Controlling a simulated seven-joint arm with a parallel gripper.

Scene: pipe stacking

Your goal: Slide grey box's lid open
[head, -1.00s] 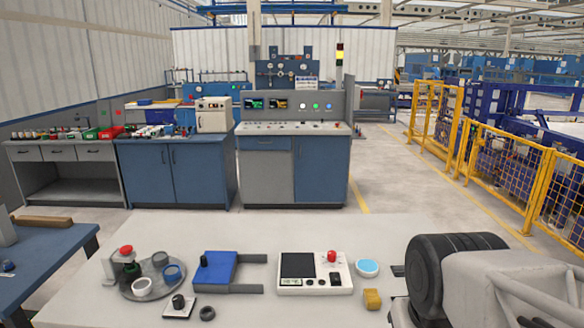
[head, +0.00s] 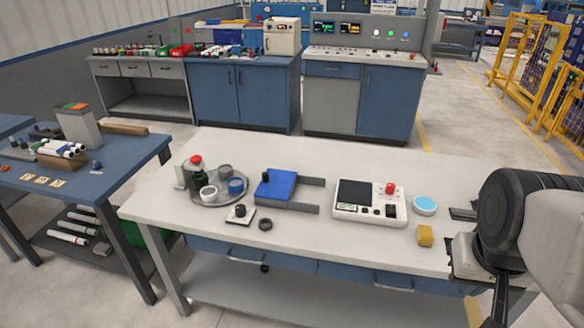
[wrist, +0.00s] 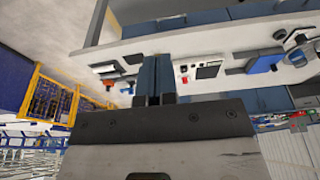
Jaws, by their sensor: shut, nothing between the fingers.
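A blue plate (head: 277,185) with a dark knob lies on the white table, with two grey rails (head: 300,206) reaching out to its right. I see no other clear grey box with a lid, and whether the blue plate is that lid I cannot tell. The plate also shows in the wrist view (wrist: 264,63), turned around. My gripper (wrist: 155,60) is shut and empty in the wrist view, its two blue-grey fingers side by side. It is apart from the plate. In the head view my arm is at the right edge, and its fingertips are not clear.

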